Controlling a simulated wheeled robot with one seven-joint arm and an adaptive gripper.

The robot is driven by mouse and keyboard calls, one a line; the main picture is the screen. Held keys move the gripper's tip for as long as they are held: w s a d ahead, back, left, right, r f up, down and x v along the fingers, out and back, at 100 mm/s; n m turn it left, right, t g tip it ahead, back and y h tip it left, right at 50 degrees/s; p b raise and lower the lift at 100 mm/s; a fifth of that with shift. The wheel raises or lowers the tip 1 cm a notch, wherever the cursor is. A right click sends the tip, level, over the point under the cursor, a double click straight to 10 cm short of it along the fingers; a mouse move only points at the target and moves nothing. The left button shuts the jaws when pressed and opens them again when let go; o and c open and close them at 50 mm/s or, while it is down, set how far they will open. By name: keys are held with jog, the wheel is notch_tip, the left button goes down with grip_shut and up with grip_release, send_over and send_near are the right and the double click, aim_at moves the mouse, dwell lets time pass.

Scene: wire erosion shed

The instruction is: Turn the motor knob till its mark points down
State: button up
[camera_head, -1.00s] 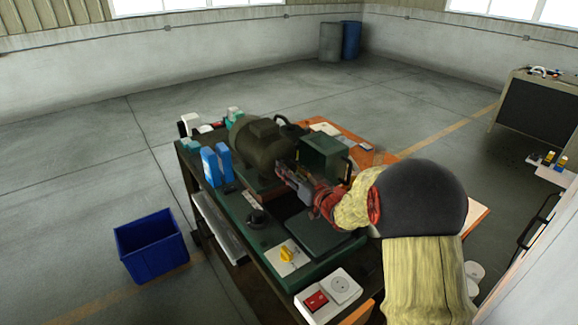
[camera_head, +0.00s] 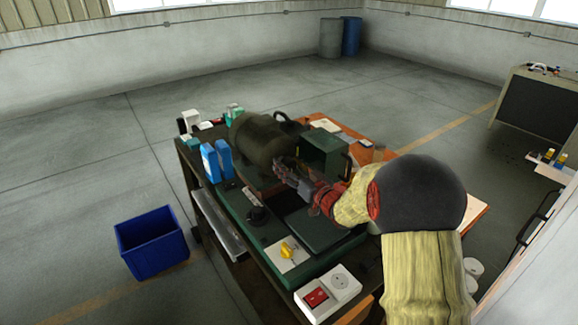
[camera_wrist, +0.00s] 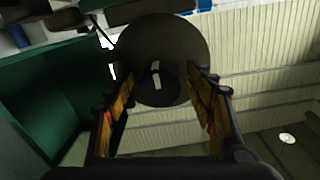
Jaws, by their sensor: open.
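The dark motor (camera_head: 258,140) lies on the green bench unit, its end face turned toward my gripper (camera_head: 280,168). In the wrist view the round motor end (camera_wrist: 180,40) fills the top middle. The dark motor knob (camera_wrist: 160,90) is at its lower part, with a pale mark (camera_wrist: 155,74) running nearly upright in that picture. My gripper (camera_wrist: 161,80) is open, with one finger on each side of the knob. Contact between fingers and knob cannot be told. In the head view the knob is hidden by my gripper.
A green box (camera_head: 325,150) stands close right of the motor. Blue upright blocks (camera_head: 224,160) stand at its left. A yellow knob (camera_head: 289,252) and a white socket block (camera_head: 328,293) are at the front. A blue bin (camera_head: 150,245) is on the floor.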

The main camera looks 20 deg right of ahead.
jog(key=s+d, duration=0.2)
jog(key=s, duration=0.9)
jog(key=shift+s, duration=0.4)
jog(key=s+a+r+m+g+h, duration=0.2)
jog(key=s+a+r+g+h, duration=0.1)
jog(key=s+r+g+h, duration=0.35)
jog(key=s+a+f+g+y, duration=0.1)
jog(key=s+a, duration=0.3)
jog(key=s, duration=0.4)
jog(key=s+a+f+n+g+y, duration=0.1)
jog(key=s+a+g, duration=0.1)
jog(key=s+a, duration=0.3)
jog(key=s+a+f+g+y, duration=0.1)
jog(key=s+a, duration=0.3)
jog(key=s, duration=0.7)
jog(key=shift+s+a+f+n+g, duration=0.15)
jog(key=shift+a+n+g, duration=0.25)
jog(key=shift+g, duration=0.45)
jog(key=shift+c, duration=0.9)
